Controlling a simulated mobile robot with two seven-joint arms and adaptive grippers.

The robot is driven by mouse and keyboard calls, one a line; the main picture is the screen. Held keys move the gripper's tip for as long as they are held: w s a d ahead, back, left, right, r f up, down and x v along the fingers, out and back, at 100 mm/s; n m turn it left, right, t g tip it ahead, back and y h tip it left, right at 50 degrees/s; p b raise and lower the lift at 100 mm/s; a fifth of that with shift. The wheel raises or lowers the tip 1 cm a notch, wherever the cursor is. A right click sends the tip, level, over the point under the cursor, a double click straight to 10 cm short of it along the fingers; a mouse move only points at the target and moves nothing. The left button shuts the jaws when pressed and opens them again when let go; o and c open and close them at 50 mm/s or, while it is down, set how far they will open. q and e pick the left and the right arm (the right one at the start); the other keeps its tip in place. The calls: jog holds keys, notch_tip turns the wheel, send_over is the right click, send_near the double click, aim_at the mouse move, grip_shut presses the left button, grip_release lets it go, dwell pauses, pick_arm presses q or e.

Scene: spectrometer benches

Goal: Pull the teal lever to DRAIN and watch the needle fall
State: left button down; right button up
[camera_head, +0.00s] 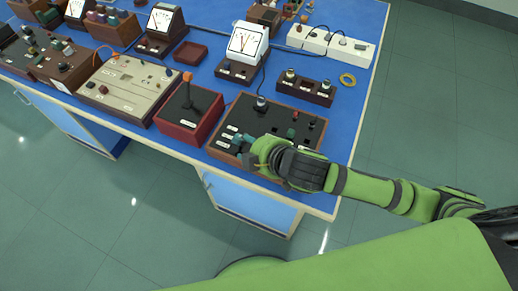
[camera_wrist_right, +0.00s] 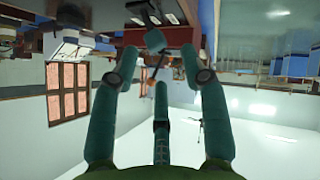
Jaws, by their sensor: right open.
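The black panel box (camera_head: 272,117) with a wooden rim sits at the front right of the blue bench. My right gripper (camera_head: 246,146) is at its front left part, its three teal fingers open. In the right wrist view the fingers (camera_wrist_right: 158,60) are spread, with a small teal piece (camera_wrist_right: 155,41) between their tips that looks like the teal lever's handle. I cannot tell whether they touch it. The lever's base and its DRAIN label are not readable. A white dial gauge (camera_head: 248,43) stands behind the panel; its needle is too small to read exactly. My left gripper is not in view.
A red box (camera_head: 186,115) with an orange-knobbed lever stands just left of the panel. Other instruments crowd the left; the bench's right edge is close.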

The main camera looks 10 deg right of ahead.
jog(key=v, duration=0.6)
jog(key=shift+s, duration=0.3)
jog(key=shift+r, duration=0.1)
